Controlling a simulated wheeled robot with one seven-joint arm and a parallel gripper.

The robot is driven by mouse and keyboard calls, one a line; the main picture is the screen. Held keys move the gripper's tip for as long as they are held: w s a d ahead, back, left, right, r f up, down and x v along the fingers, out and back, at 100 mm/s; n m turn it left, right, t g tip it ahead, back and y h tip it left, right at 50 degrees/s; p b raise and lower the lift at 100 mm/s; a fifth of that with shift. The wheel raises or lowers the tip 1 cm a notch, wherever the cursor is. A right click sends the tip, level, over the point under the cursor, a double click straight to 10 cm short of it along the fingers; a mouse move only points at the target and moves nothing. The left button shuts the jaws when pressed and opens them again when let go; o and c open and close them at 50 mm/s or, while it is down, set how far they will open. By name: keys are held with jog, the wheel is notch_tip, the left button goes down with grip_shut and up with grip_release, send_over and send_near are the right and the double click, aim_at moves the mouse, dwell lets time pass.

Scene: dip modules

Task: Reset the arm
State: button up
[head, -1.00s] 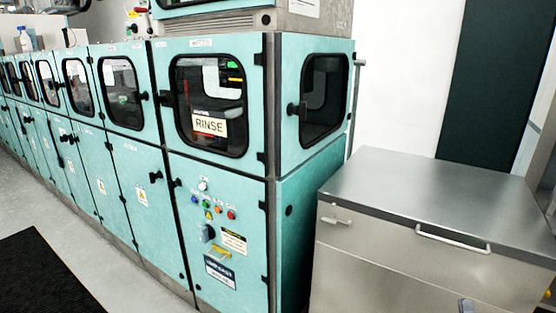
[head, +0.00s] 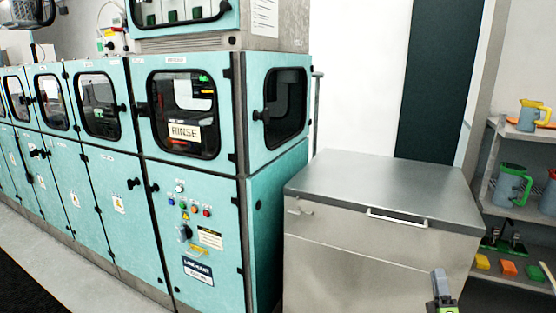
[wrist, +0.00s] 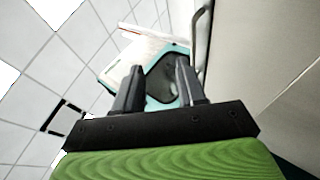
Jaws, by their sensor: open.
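My gripper (wrist: 160,85) shows in the wrist view with its two dark fingers apart and nothing between them. Beyond the fingers are a teal cabinet window, ceiling tiles and a steel surface at the right. In the head view, part of my arm or gripper (head: 443,293) shows at the bottom right, in front of the steel cabinet (head: 375,255). The fingertips cannot be made out there.
A row of teal machine cabinets (head: 205,225) with dark windows and a RINSE sign runs along the left. Shelves (head: 520,212) at the right hold a grey jug with a yellow handle (head: 530,115), a green-handled jug (head: 510,186) and coloured blocks (head: 508,268). Floor shows at lower left.

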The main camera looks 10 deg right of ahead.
jog(key=w+d+r+m+g+h+p, duration=0.15)
jog(key=w+r+m+g+h, duration=0.4)
jog(key=r, duration=0.65)
jog(key=w+a+r+m+g+y+p, duration=0.25)
jog(key=a+r+m+g, duration=0.25)
jog(key=a+r+m, duration=0.75)
jog(key=s+a+r+n+g+y, duration=0.1)
jog(key=s+a+r+y, duration=0.25)
jog(key=a, duration=0.45)
jog(key=s+a+r+g+y, duration=0.15)
jog(key=s+a, duration=0.25)
jog(key=a, duration=0.4)
jog(key=s+a+f+g+y, duration=0.2)
jog(key=s+a, duration=0.4)
jog(key=s, duration=0.3)
jog(key=s+a+f+g+y+p, duration=0.1)
jog(key=s+a+f+g, duration=0.1)
jog(key=s+a, duration=0.5)
jog(key=s+a+f+g+y+p, duration=0.1)
jog(key=s+a, duration=0.5)
jog(key=s, duration=0.6)
notch_tip(320, 180, down, 2)
jog(key=shift+a+f+g+y, duration=0.15)
jog(key=shift+g+y, duration=0.35)
jog(key=shift+y, duration=0.3)
